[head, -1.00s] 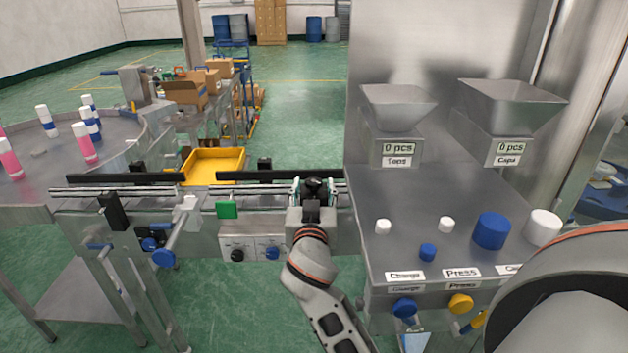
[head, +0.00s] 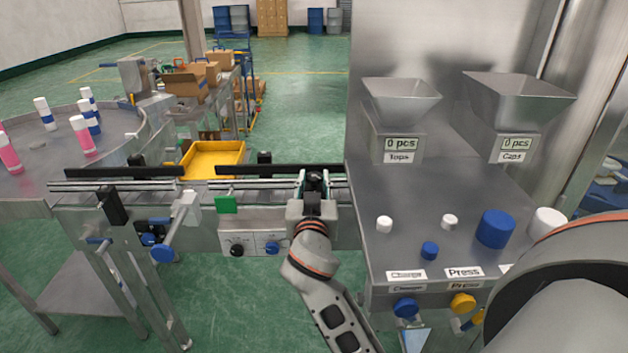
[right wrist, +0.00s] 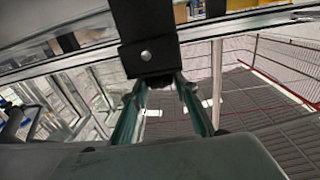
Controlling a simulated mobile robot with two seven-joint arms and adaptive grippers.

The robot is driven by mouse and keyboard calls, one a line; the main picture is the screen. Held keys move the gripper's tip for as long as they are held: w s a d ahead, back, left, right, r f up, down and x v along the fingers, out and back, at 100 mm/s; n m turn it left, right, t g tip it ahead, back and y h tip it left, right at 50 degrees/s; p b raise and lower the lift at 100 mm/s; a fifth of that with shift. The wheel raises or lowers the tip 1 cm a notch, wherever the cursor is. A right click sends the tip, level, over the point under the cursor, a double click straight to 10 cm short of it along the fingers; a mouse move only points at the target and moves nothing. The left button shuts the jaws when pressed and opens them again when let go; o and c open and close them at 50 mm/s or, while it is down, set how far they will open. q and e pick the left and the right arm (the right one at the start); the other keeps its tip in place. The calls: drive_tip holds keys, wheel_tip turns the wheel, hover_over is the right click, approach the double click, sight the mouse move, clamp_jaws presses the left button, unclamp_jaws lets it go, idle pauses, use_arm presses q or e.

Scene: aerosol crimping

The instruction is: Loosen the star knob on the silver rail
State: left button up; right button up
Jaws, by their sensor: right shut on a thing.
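The silver rail (head: 265,184) runs along the front of the conveyor in the head view. My right gripper (head: 315,178) is at the rail's right part, with its fingers close around a small dark part. In the right wrist view, the gripper (right wrist: 161,80) is shut on a dark knob (right wrist: 160,82) just below a black bracket (right wrist: 147,42) with a silver screw head. The knob is mostly hidden by the fingers and bracket, so its star shape cannot be made out. My left gripper is not in view.
Left along the rail are a black clamp (head: 112,207) and a blue knob (head: 162,253). A control box (head: 252,244) hangs below the rail. The steel machine table (head: 420,205) stands close on the right. A yellow tray (head: 212,158) lies behind.

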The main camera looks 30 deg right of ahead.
drive_tip(key=shift+s+d+r+n+t+y+p, duration=0.1)
drive_tip(key=shift+n+t+y+p, duration=0.3)
drive_tip(key=shift+y+p, duration=0.25)
drive_tip(key=shift+s+d+r+n+t+y+p, duration=0.1)
drive_tip(key=shift+n+t+y+p, duration=0.2)
drive_tip(key=shift+n+y+p, duration=0.3)
drive_tip(key=shift+y+p, duration=0.35)
drive_tip(key=shift+y, duration=0.1)
drive_tip(key=shift+d+f+n+t+y, duration=0.15)
drive_tip(key=shift+n+t+y, duration=0.45)
drive_tip(key=shift+n+y, duration=0.7)
drive_tip(key=shift+y, duration=0.3)
drive_tip(key=shift+d+n+y, duration=0.1)
drive_tip(key=shift+n+y, duration=0.5)
drive_tip(key=shift+y, duration=0.2)
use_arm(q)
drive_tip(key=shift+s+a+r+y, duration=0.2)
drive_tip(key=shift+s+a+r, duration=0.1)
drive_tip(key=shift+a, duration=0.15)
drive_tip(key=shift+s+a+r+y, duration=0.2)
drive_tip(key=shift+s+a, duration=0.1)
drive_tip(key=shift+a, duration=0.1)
use_arm(e)
drive_tip(key=shift+d+n+t+y, duration=0.1)
drive_tip(key=shift+n+t+y, duration=0.2)
drive_tip(key=shift+n+y, duration=0.6)
drive_tip(key=shift+y, duration=0.4)
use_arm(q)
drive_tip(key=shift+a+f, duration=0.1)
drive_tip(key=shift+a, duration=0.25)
